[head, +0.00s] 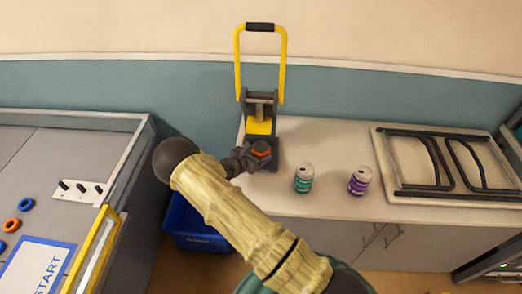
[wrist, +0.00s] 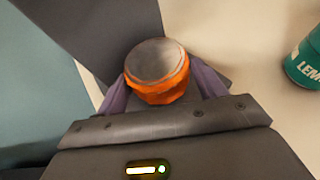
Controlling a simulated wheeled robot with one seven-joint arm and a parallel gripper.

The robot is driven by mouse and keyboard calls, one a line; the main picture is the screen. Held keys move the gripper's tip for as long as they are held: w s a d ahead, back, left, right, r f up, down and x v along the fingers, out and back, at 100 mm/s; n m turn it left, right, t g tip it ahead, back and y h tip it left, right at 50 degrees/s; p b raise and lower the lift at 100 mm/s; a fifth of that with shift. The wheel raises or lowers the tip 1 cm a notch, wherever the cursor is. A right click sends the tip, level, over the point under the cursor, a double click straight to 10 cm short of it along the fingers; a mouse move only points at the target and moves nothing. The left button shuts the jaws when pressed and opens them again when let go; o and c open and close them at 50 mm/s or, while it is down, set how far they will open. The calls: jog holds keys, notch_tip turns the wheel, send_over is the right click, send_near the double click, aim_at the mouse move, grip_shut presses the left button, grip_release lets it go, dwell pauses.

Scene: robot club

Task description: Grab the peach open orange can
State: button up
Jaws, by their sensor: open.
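The orange can (head: 261,151) stands upright on the dark base of the can crusher (head: 262,110), which has a yellow handle with a black grip. In the wrist view the orange can (wrist: 157,88) shows its greyish top and lies between the two fingers of my gripper (wrist: 160,76). The fingers are open, one on each side of the can. Whether they touch it I cannot tell. In the head view my gripper (head: 245,159) reaches the can from the left, and the can's lower part is partly hidden.
A green can (head: 303,179) and a purple can (head: 359,181) stand on the counter (head: 330,150) to the right. The green can (wrist: 305,62) shows at the wrist view's right edge. A black frame rack (head: 440,163) lies further right. A blue bin (head: 192,226) stands below left.

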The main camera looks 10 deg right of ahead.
aim_at(264, 144)
jog(key=shift+w+d+f, duration=0.25)
jog(key=shift+w+d, duration=0.05)
jog(key=shift+w, duration=0.05)
jog(key=c, duration=0.8)
jog(key=shift+r, duration=0.15)
jog(key=shift+r, duration=0.65)
notch_tip(264, 144, up, 2)
jog(key=shift+s+a+b, duration=0.1)
jog(key=shift+a+b, duration=0.05)
jog(key=shift+b, duration=0.35)
jog(key=s+a, duration=0.3)
jog(key=a, duration=0.1)
jog(key=s+a+b, duration=0.1)
jog(key=s+a, duration=0.3)
jog(key=a, duration=0.1)
jog(key=s+a+b, duration=0.1)
jog(key=s+a, duration=0.3)
jog(key=shift+s+a, duration=0.15)
jog(key=shift+a, duration=0.2)
